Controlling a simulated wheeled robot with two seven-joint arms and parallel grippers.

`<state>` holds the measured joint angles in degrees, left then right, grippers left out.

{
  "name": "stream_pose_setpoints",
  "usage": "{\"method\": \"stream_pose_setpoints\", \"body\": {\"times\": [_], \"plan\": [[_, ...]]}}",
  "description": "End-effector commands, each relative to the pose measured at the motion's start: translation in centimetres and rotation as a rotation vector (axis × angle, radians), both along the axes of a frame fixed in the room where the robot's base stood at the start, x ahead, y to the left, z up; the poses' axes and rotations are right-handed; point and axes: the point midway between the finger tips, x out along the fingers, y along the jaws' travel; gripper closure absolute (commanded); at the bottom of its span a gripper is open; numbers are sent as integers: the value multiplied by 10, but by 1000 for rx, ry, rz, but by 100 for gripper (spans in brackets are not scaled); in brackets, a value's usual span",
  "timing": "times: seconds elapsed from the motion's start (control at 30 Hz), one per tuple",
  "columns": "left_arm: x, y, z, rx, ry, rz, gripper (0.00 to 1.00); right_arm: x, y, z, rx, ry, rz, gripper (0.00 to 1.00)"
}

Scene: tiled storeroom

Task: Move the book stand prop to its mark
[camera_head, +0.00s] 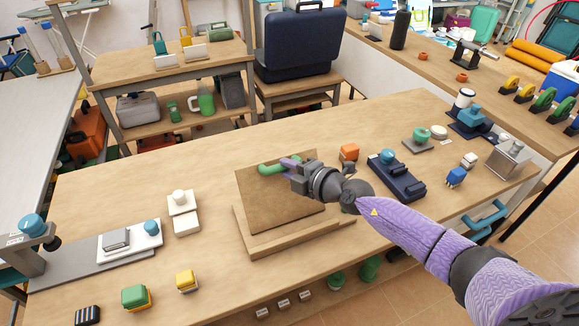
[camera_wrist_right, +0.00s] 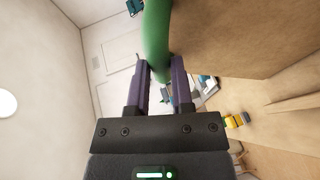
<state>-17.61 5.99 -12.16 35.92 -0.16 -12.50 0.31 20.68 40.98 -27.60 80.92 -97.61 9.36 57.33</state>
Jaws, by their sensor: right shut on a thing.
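A wooden book stand (camera_head: 285,237) is on the middle of the workbench, with a flat brown panel (camera_head: 280,200) rising tilted from its base. A curved green handle (camera_head: 268,170) shows at the panel's top edge. My right gripper (camera_head: 288,164) reaches in from the right and is shut on this handle. In the right wrist view the green handle (camera_wrist_right: 157,35) runs between the two purple fingers of my right gripper (camera_wrist_right: 161,72), beside the brown panel (camera_wrist_right: 225,35). The gripper hides part of the panel's top right. I cannot make out a mark. My left gripper is not in view.
The workbench (camera_head: 120,190) has bare wood left of the stand. Yellow (camera_head: 186,280) and green blocks (camera_head: 136,296) are near the front edge.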

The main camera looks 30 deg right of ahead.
Motion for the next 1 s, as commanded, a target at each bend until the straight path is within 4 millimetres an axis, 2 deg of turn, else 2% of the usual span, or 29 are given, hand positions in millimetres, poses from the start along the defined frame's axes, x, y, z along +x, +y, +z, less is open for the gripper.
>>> {"method": "stream_pose_setpoints", "body": {"times": [0.27,0.3,0.43,0.77,0.87,1.0], "plan": [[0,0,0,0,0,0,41,0,0,-1,1,2,1,100],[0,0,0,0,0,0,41,0,0,-1,0,3,1,63],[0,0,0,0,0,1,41,0,0,-1,1,2,1,36],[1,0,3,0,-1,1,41,-4,-2,2,-2,2,0,36],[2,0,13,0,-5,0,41,-21,-8,9,-2,3,2,36],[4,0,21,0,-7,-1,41,-56,-21,16,-3,6,1,36]]}}
